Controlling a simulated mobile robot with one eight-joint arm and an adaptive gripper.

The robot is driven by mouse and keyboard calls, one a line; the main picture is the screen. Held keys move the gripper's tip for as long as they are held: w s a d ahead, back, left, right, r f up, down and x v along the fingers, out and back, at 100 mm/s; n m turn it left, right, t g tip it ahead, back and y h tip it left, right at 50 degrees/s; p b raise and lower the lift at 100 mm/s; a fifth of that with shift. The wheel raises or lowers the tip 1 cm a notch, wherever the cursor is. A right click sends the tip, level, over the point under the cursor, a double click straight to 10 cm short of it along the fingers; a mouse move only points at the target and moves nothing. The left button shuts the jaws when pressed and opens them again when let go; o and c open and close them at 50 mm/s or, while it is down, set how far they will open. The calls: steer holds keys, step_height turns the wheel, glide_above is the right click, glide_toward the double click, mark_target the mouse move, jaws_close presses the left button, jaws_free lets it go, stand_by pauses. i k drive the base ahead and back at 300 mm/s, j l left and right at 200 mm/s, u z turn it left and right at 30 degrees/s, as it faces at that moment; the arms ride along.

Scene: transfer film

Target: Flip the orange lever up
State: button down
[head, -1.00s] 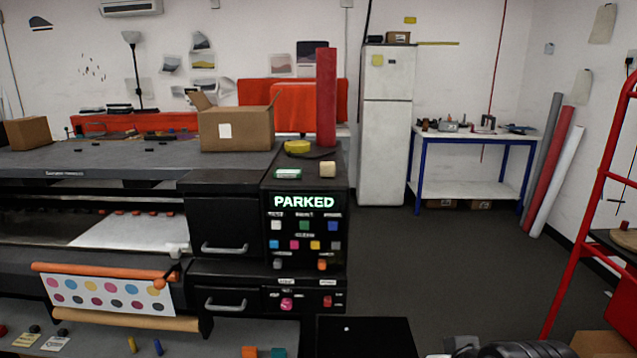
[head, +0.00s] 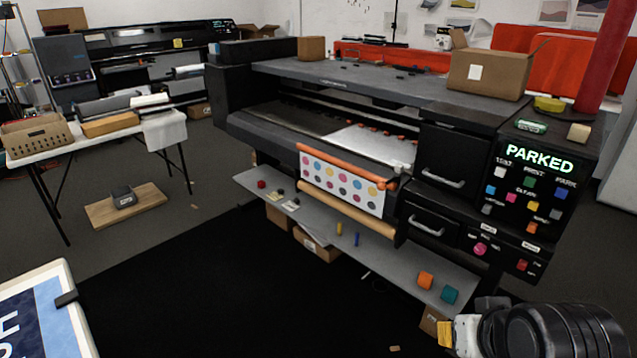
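A small orange lever knob (head: 391,184) shows at the right end of the orange roller, on the front of the large black printer (head: 300,115). It is small in the head view, and I cannot make out its exact angle. My arm, dark and rounded, fills the bottom right corner. What seems to be my gripper (head: 452,334), with a pale and a yellow part, lies at its left end, low in front of the printer and well apart from the lever. Its fingers are not clear, so I cannot tell whether it is open or shut.
A grey shelf (head: 330,233) with small coloured items juts out below the printer. A lit PARKED panel (head: 540,158) is at right. A white table (head: 95,135) stands left, and a blue-and-white board (head: 40,315) is at lower left. The dark floor mat (head: 210,290) is clear.

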mark_target(381, 186)
steer(key=i+j, duration=0.15)
steer(key=i, duration=0.25)
steer(key=i+j+z, duration=0.1)
steer(key=i, duration=0.35)
steer(key=i+j, duration=0.25)
steer(key=i, duration=0.15)
